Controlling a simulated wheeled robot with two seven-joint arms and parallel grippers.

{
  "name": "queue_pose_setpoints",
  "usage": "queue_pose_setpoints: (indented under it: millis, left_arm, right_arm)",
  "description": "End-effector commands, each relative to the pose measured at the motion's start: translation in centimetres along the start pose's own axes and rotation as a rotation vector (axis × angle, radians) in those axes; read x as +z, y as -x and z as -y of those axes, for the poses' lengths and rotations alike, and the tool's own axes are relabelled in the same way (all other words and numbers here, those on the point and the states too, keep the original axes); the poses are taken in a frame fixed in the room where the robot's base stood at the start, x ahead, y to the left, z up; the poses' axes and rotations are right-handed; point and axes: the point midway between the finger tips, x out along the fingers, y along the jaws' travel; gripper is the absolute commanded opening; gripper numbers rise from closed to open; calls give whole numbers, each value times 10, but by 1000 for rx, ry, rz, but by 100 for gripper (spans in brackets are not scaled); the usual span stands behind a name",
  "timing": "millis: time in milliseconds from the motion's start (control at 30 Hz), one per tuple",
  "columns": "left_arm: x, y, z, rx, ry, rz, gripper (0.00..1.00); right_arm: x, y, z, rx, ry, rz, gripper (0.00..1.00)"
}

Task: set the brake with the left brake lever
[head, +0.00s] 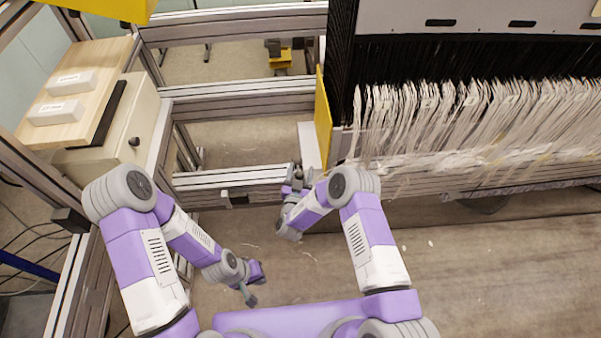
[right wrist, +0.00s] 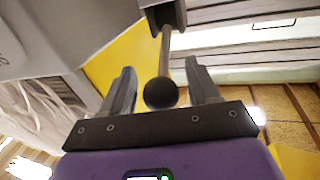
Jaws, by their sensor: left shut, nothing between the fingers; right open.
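The brake lever (right wrist: 166,52) shows in the right wrist view as a thin grey rod with a round black knob (right wrist: 160,93). It comes out of a dark mount (right wrist: 163,14) at the top. My right gripper (right wrist: 160,68) is open, with one finger on each side of the knob and visible gaps between. In the head view my right gripper (head: 296,176) is at the loom's left end, by the yellow plate; the lever is too small or hidden to make out there. My left gripper (head: 251,296) is shut and empty, low over the floor.
The yellow plate (head: 323,120) stands close beside my right gripper. White warp threads (head: 450,120) hang to its right. Metal frame beams (head: 240,107) run across behind. A beige box (head: 120,130) with a black knob stands at left, near white blocks on a wooden board (head: 85,75).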

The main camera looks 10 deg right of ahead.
Motion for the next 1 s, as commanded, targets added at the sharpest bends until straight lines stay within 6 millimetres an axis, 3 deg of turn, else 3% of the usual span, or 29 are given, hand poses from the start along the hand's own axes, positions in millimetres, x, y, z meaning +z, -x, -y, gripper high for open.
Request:
queue_pose_setpoints:
  millis: [300,700,1000]
  left_arm:
    - [0,-1,0,0,0,-1,0]
    - [0,-1,0,0,0,-1,0]
    - [0,2,-1,0,0,0,0]
  right_arm:
    - [-1,-4,0,-1,0,0,60]
    - [0,-3,0,-1,0,0,0]
    - [-2,-4,1,0,3,12,0]
